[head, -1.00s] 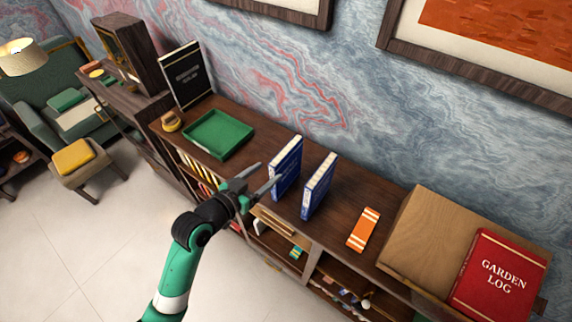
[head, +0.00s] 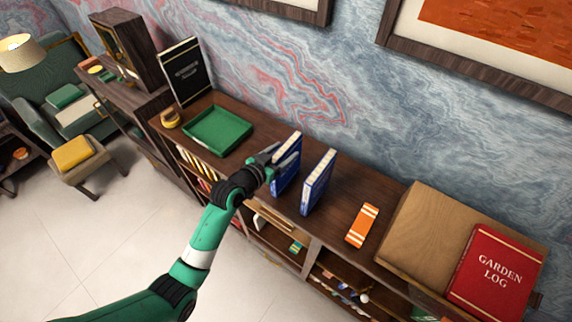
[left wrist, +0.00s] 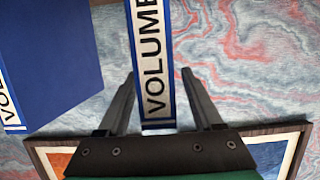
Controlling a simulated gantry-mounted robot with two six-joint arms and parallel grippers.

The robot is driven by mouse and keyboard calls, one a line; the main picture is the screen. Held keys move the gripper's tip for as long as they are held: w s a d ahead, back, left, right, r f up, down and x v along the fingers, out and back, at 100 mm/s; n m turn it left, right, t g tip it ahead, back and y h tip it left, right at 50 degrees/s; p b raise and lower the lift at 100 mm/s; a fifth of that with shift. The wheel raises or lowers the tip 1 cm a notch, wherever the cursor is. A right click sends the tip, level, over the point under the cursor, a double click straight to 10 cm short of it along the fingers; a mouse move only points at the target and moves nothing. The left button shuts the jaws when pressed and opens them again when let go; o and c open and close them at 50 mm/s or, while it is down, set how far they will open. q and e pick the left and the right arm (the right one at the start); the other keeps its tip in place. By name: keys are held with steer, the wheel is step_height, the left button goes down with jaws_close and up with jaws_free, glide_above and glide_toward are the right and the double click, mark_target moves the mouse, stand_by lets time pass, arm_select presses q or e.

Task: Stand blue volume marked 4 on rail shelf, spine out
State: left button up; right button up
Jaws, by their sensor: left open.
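Two blue volumes stand upright on the dark wooden cabinet top (head: 335,215). My left gripper (head: 278,158) is open at the left blue volume (head: 288,178). In the left wrist view, the open fingers (left wrist: 158,76) lie either side of a pale spine (left wrist: 155,60) reading "VOLUME", with gaps showing. Its number is out of view. The right blue volume (head: 318,183) stands just beside it and also shows in the left wrist view (left wrist: 50,60). No number is readable on either volume. I cannot tell which part is the rail shelf. My right gripper is not in view.
A green tray (head: 218,130) and a black book (head: 184,75) are to the left. An orange striped book (head: 362,225) lies to the right, before a wooden slanted stand (head: 430,230) with a red "Garden Log" (head: 495,275). Open shelves (head: 340,285) hold small items below.

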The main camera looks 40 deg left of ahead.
arm_select(q)
steer(key=shift+x, duration=0.75)
steer(key=shift+f, duration=0.1)
jaws_close()
stand_by(0.8)
